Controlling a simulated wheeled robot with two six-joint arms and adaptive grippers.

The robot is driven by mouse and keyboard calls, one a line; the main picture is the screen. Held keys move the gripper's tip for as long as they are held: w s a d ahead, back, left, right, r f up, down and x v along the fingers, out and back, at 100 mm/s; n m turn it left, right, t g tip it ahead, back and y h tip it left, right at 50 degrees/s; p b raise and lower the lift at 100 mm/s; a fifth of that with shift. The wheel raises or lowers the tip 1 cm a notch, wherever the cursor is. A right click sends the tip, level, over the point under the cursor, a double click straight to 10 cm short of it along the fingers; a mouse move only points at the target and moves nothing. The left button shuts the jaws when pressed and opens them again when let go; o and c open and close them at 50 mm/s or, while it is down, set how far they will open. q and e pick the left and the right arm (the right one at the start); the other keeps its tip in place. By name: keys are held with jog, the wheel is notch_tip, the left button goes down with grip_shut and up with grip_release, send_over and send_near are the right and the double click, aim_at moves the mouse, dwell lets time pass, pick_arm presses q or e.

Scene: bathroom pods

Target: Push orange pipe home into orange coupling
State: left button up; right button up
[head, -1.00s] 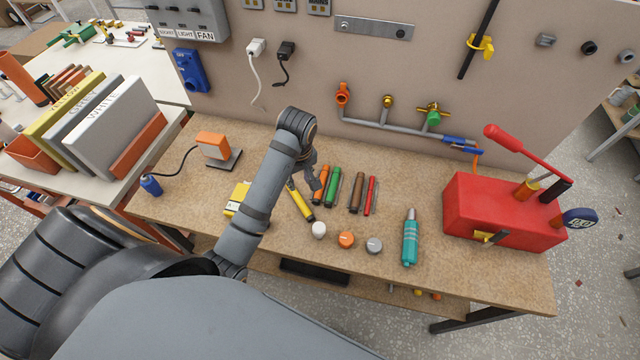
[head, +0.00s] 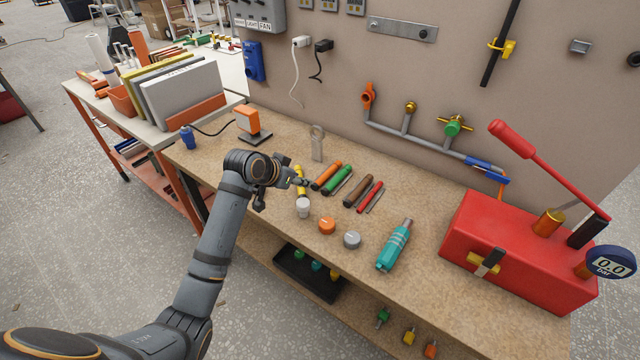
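The orange coupling (head: 367,96) is on the back panel, at the upper left end of the grey pipework (head: 408,135). Its mouth looks empty. My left gripper (head: 283,192) is over the bench's front left part, left of the orange pipe and beside a yellow tube (head: 301,177) that it partly hides. Its fingers look spread apart, with nothing seen between them. My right gripper is out of view.
Green (head: 338,180), brown (head: 361,190) and red (head: 371,195) tubes lie right of the orange pipe. White, orange and grey caps and a teal tool (head: 394,245) are nearer the front. A red pump box (head: 510,245) fills the right end. The bench below the coupling is clear.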

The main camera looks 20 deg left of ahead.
aim_at(314, 185)
pick_arm(q)
jog(key=x, duration=0.4)
jog(key=shift+w+d+f, duration=0.1)
jog(key=shift+w+f, duration=0.05)
jog(key=shift+w+d+f, duration=0.1)
jog(key=shift+d, duration=0.05)
jog(key=x, duration=0.2)
jog(key=p+x, duration=0.1)
jog(key=x, duration=0.2)
jog(key=shift+f, duration=0.35)
grip_shut()
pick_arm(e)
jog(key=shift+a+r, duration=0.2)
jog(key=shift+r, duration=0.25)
